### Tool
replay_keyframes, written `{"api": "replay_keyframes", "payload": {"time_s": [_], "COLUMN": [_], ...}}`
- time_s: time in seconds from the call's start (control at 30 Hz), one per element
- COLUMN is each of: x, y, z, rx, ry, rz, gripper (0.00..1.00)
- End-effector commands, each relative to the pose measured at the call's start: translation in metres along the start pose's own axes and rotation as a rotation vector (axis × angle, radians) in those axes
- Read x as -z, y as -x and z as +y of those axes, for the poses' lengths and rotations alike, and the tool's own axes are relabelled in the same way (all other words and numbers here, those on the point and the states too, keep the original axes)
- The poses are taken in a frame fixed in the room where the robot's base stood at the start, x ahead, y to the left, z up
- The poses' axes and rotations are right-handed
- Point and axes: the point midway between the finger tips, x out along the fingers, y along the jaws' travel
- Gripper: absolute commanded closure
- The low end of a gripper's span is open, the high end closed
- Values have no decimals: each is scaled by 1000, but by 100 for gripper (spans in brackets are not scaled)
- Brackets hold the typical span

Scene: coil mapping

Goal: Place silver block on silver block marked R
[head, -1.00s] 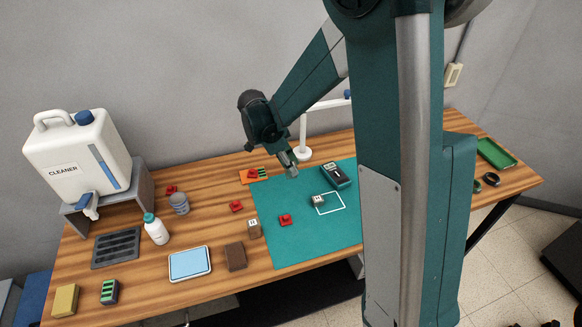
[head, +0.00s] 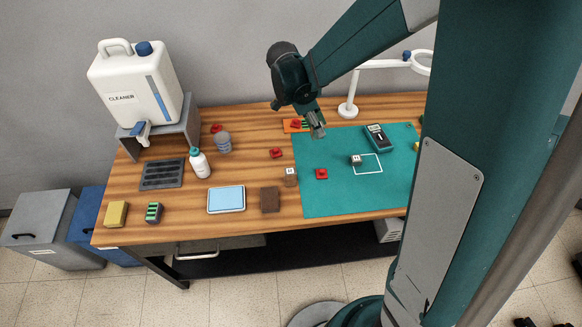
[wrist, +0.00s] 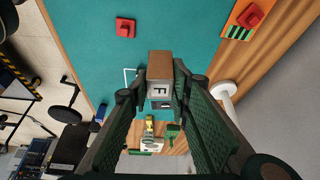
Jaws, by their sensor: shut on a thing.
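My gripper (head: 317,130) hangs above the back left part of the green mat. In the wrist view its fingers (wrist: 162,88) are shut on a shiny block (wrist: 160,88) with a white label that looks like F; its upper face looks brown. On the mat, a small silver block (head: 355,160) with a light label sits at the left of a white square outline. Another shiny brownish block (head: 291,181) with a light label stands at the mat's left edge. Both labels are too small to read in the head view.
Red pieces (head: 321,174) and (head: 276,153) lie on and beside the mat (head: 330,200). A dark meter (head: 378,137) lies behind the outline. An orange card (head: 290,127) and a lamp (head: 348,108) are at the back. A brown box (head: 270,199) stands at the front.

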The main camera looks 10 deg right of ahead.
Motion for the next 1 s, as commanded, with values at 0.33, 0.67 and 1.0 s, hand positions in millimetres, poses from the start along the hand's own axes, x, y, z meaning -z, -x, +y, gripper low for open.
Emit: {"api": "replay_keyframes", "payload": {"time_s": [0.33,0.67,1.0], "x": [-52,-81,-87], "y": [54,83,88], "z": [46,79,87], "rx": [62,105,114], "ry": [152,253,274], "rz": [0,0,1], "gripper": [95,95,95]}}
